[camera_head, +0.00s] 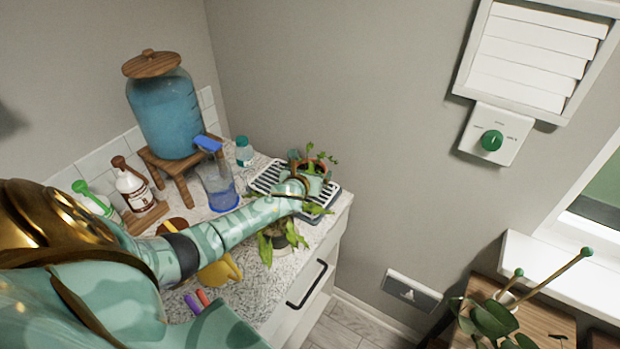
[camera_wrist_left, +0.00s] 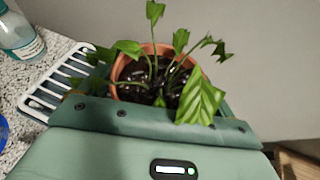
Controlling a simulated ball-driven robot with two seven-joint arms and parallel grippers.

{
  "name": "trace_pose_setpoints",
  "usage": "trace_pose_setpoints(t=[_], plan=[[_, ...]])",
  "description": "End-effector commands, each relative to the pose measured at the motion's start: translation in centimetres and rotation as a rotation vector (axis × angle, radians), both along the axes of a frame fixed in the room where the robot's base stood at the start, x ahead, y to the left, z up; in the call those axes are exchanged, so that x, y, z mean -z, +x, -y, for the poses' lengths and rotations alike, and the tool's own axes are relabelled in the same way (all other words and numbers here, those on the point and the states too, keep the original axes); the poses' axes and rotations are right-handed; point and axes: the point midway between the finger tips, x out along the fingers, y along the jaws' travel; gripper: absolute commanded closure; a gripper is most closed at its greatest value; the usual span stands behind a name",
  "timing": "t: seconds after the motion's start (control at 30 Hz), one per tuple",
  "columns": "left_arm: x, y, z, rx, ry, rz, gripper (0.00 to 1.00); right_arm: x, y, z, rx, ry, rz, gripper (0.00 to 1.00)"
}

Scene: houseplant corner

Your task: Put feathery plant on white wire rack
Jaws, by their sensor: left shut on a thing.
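A small plant with split green leaves (camera_wrist_left: 180,42) stands upright in a terracotta pot (camera_wrist_left: 130,68) in the left wrist view. It also shows at the end of my left arm in the head view (camera_head: 316,158). My left gripper (camera_head: 308,180) is shut on this pot; its fingers are mostly hidden behind the gripper body. The white wire rack (camera_head: 264,180) lies on the counter under and beside the pot, and its bars show left of the pot in the wrist view (camera_wrist_left: 52,88). I cannot tell whether the pot touches the rack. My right gripper is out of view.
Another leafy plant (camera_head: 281,236) stands on the speckled counter below my forearm. The wall is close behind.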

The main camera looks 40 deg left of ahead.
Motion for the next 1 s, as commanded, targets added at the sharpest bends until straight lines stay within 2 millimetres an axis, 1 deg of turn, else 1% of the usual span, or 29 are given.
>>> trace_pose_setpoints(t=[0.03, 0.27, 0.4, 0.43, 0.47, 0.67, 0.77, 0.87, 1.0], plan=[[0.8, 0.1, 0.1, 0.000, -0.002, 0.003, 0.55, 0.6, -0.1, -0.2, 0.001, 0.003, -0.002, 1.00], [0.6, 0.1, 0.0, 0.000, 0.001, 0.004, 0.55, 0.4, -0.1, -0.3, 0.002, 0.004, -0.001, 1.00], [1.0, 0.1, 0.0, 0.000, 0.001, 0.004, 0.55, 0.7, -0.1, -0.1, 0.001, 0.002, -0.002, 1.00], [1.2, 0.0, 0.0, 0.000, 0.001, 0.001, 0.08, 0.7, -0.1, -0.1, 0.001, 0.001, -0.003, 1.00], [1.1, 0.0, 0.0, 0.000, 0.001, 0.001, 0.00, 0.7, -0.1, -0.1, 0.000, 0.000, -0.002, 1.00], [1.0, 0.0, 0.0, 0.000, 0.000, 0.001, 0.00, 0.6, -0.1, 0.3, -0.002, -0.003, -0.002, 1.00], [0.5, 0.0, 0.0, 0.000, 0.000, 0.002, 0.00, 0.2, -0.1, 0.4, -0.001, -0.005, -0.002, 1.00], [-0.1, -1.3, 0.5, 0.002, 0.001, -0.001, 0.00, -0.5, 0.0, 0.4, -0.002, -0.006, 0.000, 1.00], [-1.4, -4.2, 1.6, 0.003, 0.002, -0.001, 0.00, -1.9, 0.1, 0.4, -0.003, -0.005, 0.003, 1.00]])
